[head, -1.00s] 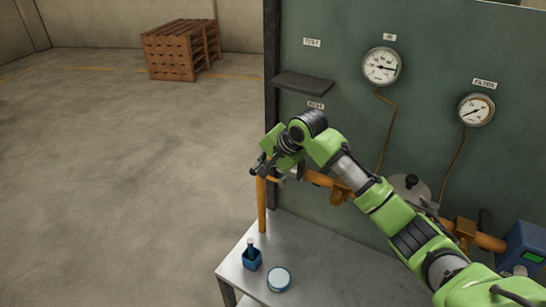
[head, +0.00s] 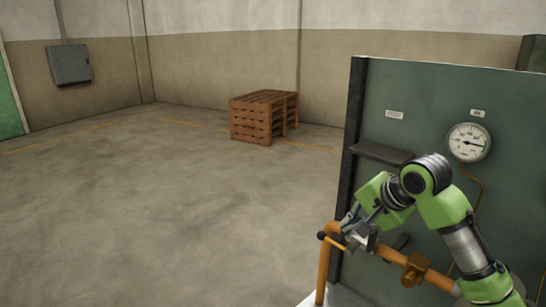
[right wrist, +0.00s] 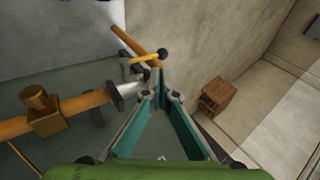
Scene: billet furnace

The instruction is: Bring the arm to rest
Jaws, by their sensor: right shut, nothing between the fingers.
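My right arm comes in from the lower right in the head view. Its gripper (head: 350,220) is shut and empty, close to the orange pipe (head: 324,275) and its yellow lever with a black knob (head: 322,236). Whether it touches them I cannot tell. In the right wrist view the teal-lined fingers (right wrist: 160,78) come together at the tips, just below the lever (right wrist: 150,59) and beside a silver pipe flange (right wrist: 126,90). My left gripper is not in view.
A green panel (head: 430,120) with a gauge (head: 469,142) and a dark shelf (head: 382,152) stands behind my arm. A bench corner (head: 342,297) shows below. A wooden pallet stack (head: 264,116) stands far back. The floor (head: 150,210) at left is clear.

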